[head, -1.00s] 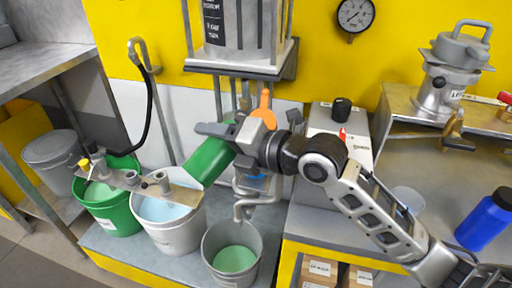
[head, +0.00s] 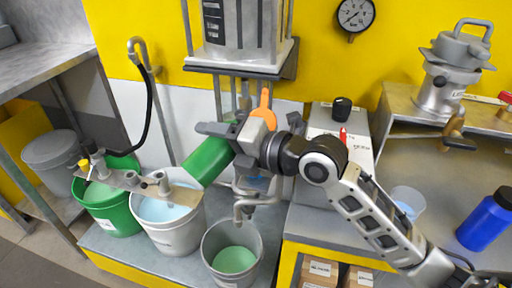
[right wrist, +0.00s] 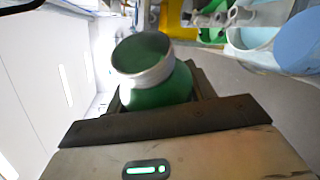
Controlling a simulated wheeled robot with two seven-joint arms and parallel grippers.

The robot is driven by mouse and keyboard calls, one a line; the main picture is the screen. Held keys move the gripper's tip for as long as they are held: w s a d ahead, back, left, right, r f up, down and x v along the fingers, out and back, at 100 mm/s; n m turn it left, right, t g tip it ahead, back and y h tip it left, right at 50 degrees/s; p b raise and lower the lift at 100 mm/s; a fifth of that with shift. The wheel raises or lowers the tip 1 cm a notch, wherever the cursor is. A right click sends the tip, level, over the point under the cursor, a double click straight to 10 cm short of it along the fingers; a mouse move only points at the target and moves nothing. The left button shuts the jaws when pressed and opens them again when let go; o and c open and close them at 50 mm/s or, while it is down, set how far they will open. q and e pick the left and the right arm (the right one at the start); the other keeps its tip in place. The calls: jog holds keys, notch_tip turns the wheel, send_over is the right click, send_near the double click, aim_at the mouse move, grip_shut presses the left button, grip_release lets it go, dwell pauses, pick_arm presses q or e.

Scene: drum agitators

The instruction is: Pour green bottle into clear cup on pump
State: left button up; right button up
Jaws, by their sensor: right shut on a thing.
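My right gripper (head: 235,136) is shut on the green bottle (head: 207,161) and holds it up in the air, tilted, its lower end toward the left and above the white bucket. In the right wrist view the bottle (right wrist: 160,88) sits between the fingers, with a pale band and dark green top. A clear cup (head: 408,200) stands on the grey bench at the right, partly behind my right arm. A grey box with a black knob and red switch (head: 335,125), perhaps the pump, stands behind the arm. My left gripper is not in view.
Below the bottle stand a green bucket (head: 112,215), a white bucket (head: 175,235) with bluish liquid, and a grey bucket (head: 222,274) with green liquid. A blue bottle (head: 487,222) stands at the right of the bench. A steel-and-glass vessel (head: 240,40) hangs above the gripper.

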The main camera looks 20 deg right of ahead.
jog(key=shift+f+m, duration=0.15)
jog(key=shift+m, duration=0.25)
dwell(1.1)
jog(key=shift+d+r+m+y+b, duration=0.2)
jog(key=shift+r+m+y+b, duration=0.2)
jog(key=shift+y+b, duration=0.1)
dwell(1.9)
